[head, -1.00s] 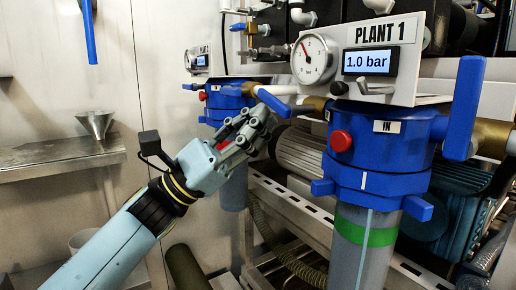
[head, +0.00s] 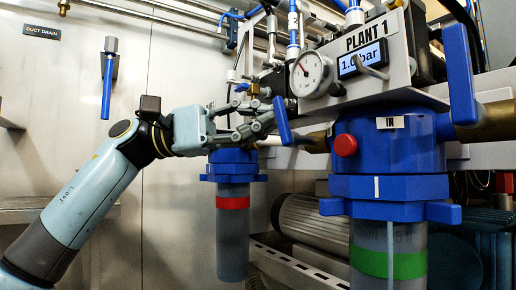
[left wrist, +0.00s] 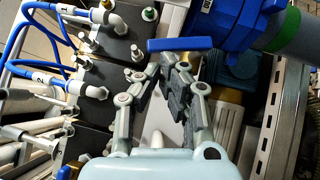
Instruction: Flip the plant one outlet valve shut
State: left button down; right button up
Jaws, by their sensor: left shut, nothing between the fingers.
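My left gripper (head: 268,118) reaches in from the left, fingers pointing right and closed with nothing between them. A blue valve lever (head: 283,122) stands steeply, slightly tilted, just right of the fingertips on the brass pipe left of the plant 1 filter housing (head: 385,150). I cannot tell in the head view whether they touch. In the left wrist view, a blue lever (left wrist: 180,44) lies crosswise just beyond the fingertips (left wrist: 166,66). The plant 1 panel (head: 412,62) has a dial gauge (head: 311,74) and a display (head: 362,60) reading about 1.0 bar.
Another blue lever (head: 459,72) stands upright right of the housing, near the "IN" label. A red button (head: 345,145) faces forward. A second, red-banded filter (head: 232,215) hangs below my gripper. A blue lever (head: 107,92) hangs on the left wall near the duct drain sign.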

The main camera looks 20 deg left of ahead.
pick_arm(q)
jog(key=shift+s+d+r, duration=0.1)
jog(key=shift+r, duration=0.05)
jog(key=v, duration=1.2)
jog(key=shift+r, duration=0.1)
